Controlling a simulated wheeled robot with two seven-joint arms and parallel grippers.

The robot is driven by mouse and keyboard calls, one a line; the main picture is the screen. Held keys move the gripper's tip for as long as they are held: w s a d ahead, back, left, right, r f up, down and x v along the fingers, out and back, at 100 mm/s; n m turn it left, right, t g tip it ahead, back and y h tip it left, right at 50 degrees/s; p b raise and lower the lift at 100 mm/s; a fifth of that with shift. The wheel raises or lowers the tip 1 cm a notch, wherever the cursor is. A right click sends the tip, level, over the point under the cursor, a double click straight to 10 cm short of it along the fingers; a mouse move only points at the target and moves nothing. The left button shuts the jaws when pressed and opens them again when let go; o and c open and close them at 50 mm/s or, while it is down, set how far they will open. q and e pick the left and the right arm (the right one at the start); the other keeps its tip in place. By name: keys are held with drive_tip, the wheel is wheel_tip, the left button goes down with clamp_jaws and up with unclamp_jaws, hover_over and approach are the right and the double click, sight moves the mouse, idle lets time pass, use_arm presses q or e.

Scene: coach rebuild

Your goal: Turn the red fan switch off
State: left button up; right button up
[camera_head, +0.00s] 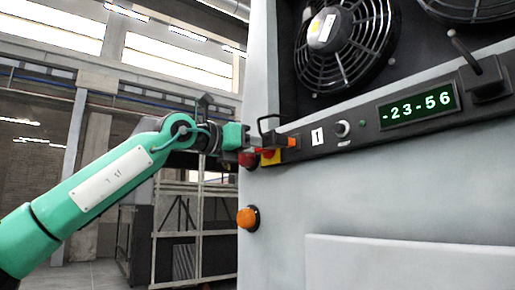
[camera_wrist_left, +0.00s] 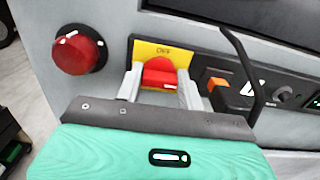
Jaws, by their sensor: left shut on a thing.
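The red fan switch (camera_wrist_left: 159,74) sits on a yellow plate (camera_wrist_left: 162,51) at the left end of the dark control strip. My left gripper (camera_wrist_left: 160,88) is at the switch, with one pale finger on each side of it, shut on it. In the head view my left gripper (camera_head: 250,150) reaches the strip's left end from the left, and the yellow plate (camera_head: 270,158) shows just past the fingers. The gripper body hides the lower part of the switch in the wrist view. My right gripper is not in view.
A round red lamp or button (camera_wrist_left: 80,50) is left of the plate. An orange block (camera_wrist_left: 217,83) and a black bar handle (camera_wrist_left: 252,75) are close on the right. An orange lamp (camera_head: 248,218) sits lower. Fans (camera_head: 345,42) and a green display (camera_head: 417,106) are farther right.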

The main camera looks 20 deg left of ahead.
use_arm(q)
drive_tip(key=n+b, duration=0.4)
drive_tip(key=b, duration=0.1)
drive_tip(key=shift+f, duration=0.3)
drive_tip(key=n+b, duration=0.2)
drive_tip(key=shift+a+r+n, duration=0.1)
drive_tip(key=shift+n, duration=0.3)
drive_tip(key=n+b, duration=0.2)
drive_tip(key=shift+w+n, duration=0.1)
drive_tip(key=shift+n, duration=0.2)
drive_tip(key=n+b, duration=0.1)
drive_tip(key=n, duration=0.2)
drive_tip(key=shift+n+b, duration=0.3)
drive_tip(key=shift+b, duration=0.05)
drive_tip(key=n+b, duration=0.1)
drive_tip(key=n, duration=0.2)
drive_tip(key=shift+a+n, duration=0.1)
drive_tip(key=shift+n, duration=0.2)
drive_tip(key=shift+n+b, duration=0.4)
drive_tip(key=shift+n, duration=0.1)
